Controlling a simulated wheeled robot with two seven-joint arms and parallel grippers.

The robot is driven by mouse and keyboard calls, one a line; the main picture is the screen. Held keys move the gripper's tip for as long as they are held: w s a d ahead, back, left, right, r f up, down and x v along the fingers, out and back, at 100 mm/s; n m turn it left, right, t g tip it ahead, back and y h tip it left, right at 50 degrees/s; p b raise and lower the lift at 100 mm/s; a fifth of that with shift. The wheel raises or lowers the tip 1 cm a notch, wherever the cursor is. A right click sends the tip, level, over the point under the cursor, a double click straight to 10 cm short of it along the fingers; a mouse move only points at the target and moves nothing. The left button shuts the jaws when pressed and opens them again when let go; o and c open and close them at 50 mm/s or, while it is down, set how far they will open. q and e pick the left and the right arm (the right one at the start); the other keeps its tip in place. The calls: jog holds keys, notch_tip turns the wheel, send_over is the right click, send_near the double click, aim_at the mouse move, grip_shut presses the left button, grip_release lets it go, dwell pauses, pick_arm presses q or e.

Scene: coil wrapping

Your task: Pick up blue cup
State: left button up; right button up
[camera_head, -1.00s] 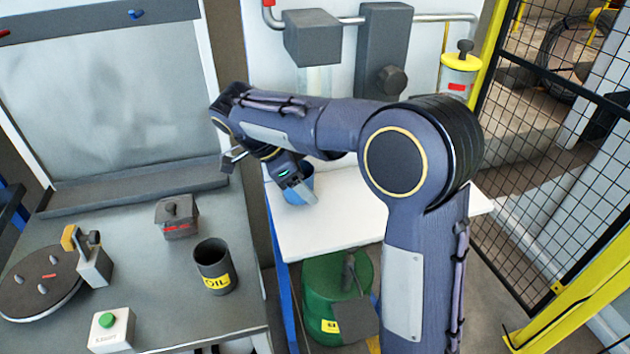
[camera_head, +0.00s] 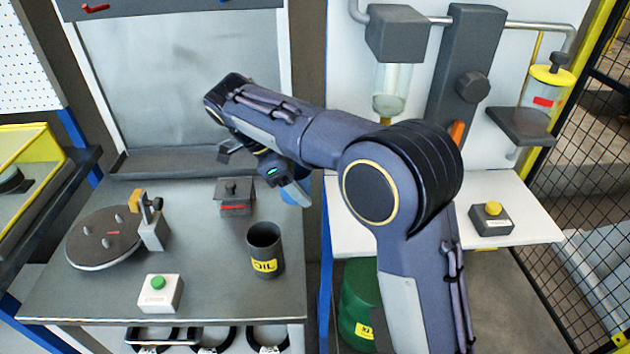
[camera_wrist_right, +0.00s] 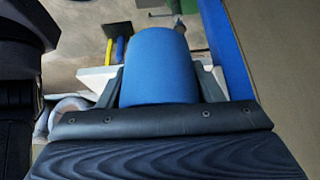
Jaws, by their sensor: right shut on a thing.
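The blue cup (camera_wrist_right: 160,65) fills the middle of the right wrist view, between the two fingers of my right gripper (camera_wrist_right: 160,90), which is shut on it. In the head view my right gripper (camera_head: 292,188) is near the gap between the grey table and the white table. Only a small blue piece of the cup (camera_head: 297,193) shows there, beside the finger; the rest is hidden behind the gripper. My left gripper is not in view.
The grey table (camera_head: 200,290) holds a black OIL container (camera_head: 264,252), a small grey box (camera_head: 235,197), a round disc (camera_head: 103,238) and a green-button box (camera_head: 160,293). The white table (camera_head: 500,190) carries a yellow-button box (camera_head: 491,218). A green drum (camera_head: 358,300) stands below.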

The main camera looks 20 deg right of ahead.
jog(key=shift+w+a, duration=0.25)
jog(key=shift+a, duration=0.75)
jog(key=shift+a, duration=0.15)
dwell(0.4)
